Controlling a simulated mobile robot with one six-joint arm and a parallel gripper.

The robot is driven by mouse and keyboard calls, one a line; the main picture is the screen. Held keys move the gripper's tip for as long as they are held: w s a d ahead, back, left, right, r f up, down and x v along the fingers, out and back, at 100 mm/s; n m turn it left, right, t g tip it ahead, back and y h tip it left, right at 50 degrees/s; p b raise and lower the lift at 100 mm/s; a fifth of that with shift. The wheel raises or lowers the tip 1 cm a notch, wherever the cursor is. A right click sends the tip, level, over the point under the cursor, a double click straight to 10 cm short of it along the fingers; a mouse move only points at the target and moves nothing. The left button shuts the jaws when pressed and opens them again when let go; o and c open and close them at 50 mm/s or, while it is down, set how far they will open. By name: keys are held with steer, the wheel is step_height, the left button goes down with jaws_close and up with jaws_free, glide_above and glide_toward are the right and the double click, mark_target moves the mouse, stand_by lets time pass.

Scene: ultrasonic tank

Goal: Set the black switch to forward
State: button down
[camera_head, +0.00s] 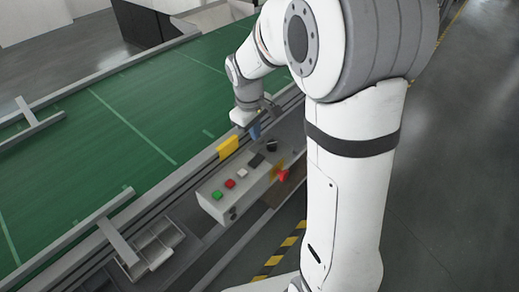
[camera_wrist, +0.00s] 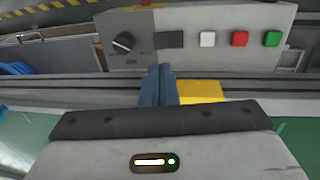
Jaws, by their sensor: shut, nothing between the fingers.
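The black switch (camera_wrist: 123,42) is a round knob with a raised grip on the grey control box (camera_wrist: 190,17). In the wrist view it sits left of the black rectangle on the panel; its grip looks slanted, and I cannot read which position it is set to. In the head view the black switch (camera_head: 271,146) is at the far end of the box. My gripper (camera_wrist: 160,70) has blue fingers pressed together, empty, below and right of the switch in the wrist view. In the head view my gripper (camera_head: 255,131) is beside the box, apart from the switch.
White (camera_wrist: 207,39), red (camera_wrist: 239,39) and green (camera_wrist: 272,39) buttons line the same panel. A red knob (camera_head: 282,176) on yellow is on the box's side. A yellow block (camera_head: 228,147) sits at the conveyor rail. The green conveyor (camera_head: 120,115) lies behind.

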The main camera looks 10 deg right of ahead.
mark_target(258, 157)
steer(key=f, duration=0.6)
steer(key=d+f, duration=0.1)
steer(key=f, duration=0.2)
steer(key=shift+w+p, duration=0.35)
steer(key=shift+w, duration=0.05)
steer(key=shift+a, duration=0.1)
